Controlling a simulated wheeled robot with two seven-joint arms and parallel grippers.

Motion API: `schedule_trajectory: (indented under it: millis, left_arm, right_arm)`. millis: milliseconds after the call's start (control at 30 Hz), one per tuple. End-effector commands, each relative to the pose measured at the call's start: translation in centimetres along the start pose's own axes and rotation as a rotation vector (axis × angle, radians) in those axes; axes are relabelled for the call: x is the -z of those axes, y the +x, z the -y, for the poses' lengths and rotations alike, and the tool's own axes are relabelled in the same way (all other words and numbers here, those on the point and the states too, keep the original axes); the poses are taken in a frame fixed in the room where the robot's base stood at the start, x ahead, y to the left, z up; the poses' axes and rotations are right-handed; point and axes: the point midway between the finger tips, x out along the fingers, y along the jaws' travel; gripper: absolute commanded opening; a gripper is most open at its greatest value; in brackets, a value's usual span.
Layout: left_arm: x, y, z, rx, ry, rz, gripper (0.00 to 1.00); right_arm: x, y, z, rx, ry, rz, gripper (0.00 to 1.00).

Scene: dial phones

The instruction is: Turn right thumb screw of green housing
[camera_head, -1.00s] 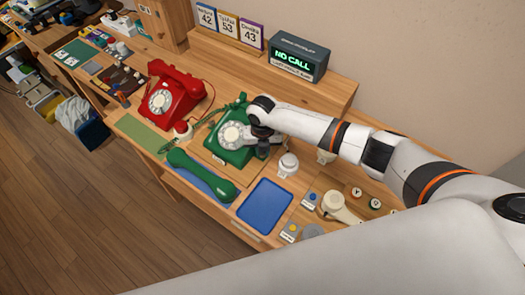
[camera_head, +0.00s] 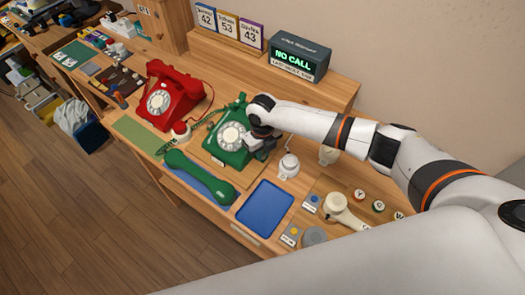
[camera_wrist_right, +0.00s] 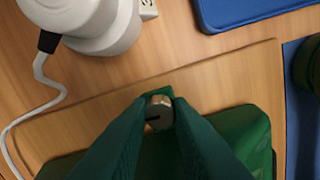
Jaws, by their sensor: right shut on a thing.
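The green phone housing (camera_head: 221,152) with its white dial stands on a wooden board on the table. My right gripper (camera_head: 262,150) is at its right side in the head view. In the right wrist view, the dark fingers of my right gripper (camera_wrist_right: 161,114) are closed on the round metal thumb screw (camera_wrist_right: 160,105), which has a dark slot. The screw sits at the edge of the green housing (camera_wrist_right: 240,128). In the head view the screw is hidden by the gripper. My left gripper is not in view.
The green handset (camera_head: 200,178) lies in front of the phone. A blue tray (camera_head: 265,208) is front right. A white corded device (camera_head: 288,166) stands close to the right gripper, also in the wrist view (camera_wrist_right: 95,25). A red phone (camera_head: 172,100) stands to the left.

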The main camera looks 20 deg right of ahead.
Motion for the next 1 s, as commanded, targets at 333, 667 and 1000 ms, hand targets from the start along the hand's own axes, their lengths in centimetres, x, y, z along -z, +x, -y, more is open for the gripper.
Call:
schedule_trajectory:
  millis: [333, 667, 1000]
  left_arm:
    - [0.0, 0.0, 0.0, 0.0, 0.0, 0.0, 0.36]
    - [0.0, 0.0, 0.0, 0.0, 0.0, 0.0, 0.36]
    - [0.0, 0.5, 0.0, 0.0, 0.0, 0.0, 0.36]
  right_arm:
    - [0.0, -0.1, 0.0, 0.0, -0.002, -0.001, 0.0]
    - [0.0, 0.0, 0.0, 0.0, -0.002, -0.001, 0.41]
    - [0.1, -2.5, -0.1, -0.001, -0.003, -0.005, 0.41]
